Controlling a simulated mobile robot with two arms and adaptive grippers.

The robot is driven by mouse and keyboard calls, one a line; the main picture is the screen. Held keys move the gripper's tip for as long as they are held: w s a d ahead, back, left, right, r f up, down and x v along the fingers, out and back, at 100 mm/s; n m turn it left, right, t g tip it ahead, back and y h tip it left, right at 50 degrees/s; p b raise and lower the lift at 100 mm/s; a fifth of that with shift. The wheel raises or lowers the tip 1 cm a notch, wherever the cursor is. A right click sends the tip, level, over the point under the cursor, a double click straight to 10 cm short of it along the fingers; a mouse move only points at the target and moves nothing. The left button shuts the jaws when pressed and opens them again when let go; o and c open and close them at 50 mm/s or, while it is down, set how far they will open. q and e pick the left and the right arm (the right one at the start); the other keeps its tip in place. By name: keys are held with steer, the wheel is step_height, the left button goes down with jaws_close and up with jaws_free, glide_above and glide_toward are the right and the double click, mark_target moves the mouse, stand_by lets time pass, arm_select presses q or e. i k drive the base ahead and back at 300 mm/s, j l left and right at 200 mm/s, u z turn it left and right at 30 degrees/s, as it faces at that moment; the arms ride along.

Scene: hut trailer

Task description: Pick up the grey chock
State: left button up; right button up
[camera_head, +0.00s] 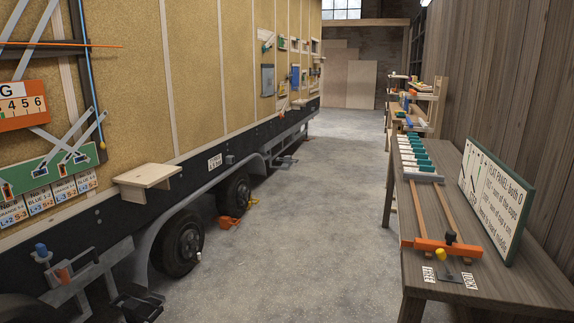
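I cannot make out a grey chock in the head view. An orange block (228,222), possibly a chock, lies on the floor beside the trailer's second visible wheel (236,194). A small yellow item (253,202) is on the floor just behind it. The nearer wheel (182,243) has a small pale item (198,256) at its lower right. Neither of my grippers is in view.
The trailer (205,90) fills the left side, with a small wooden shelf (147,176) and low black steps (138,306) sticking out. A wooden bench (500,283) with an orange bar (447,247) and sign (493,201) stands right. The concrete aisle (310,240) between is clear.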

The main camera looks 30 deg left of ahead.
mark_target(287, 160)
steer(key=i+j+u, duration=0.7)
steer(key=i+u, duration=0.35)
steer(key=i+j, duration=0.1)
steer(key=i, duration=0.45)
steer(key=i+j, duration=0.15)
steer(key=i, duration=0.4)
steer(key=i+l+z, duration=0.2)
steer(key=i+z, duration=0.15)
steer(key=i, duration=0.65)
steer(key=i+j+z, duration=0.1)
steer(key=i+z, duration=0.2)
steer(key=i, duration=3)
steer(key=i+l, duration=0.15)
steer(key=i, duration=2.2)
steer(key=i+u, duration=0.45)
steer(key=i+l+u, duration=0.2)
steer(key=i+u, duration=0.25)
steer(key=i+l+u, duration=0.3)
steer(key=u, duration=0.15)
steer(key=i+l+u, duration=0.3)
steer(key=l+u, duration=0.15)
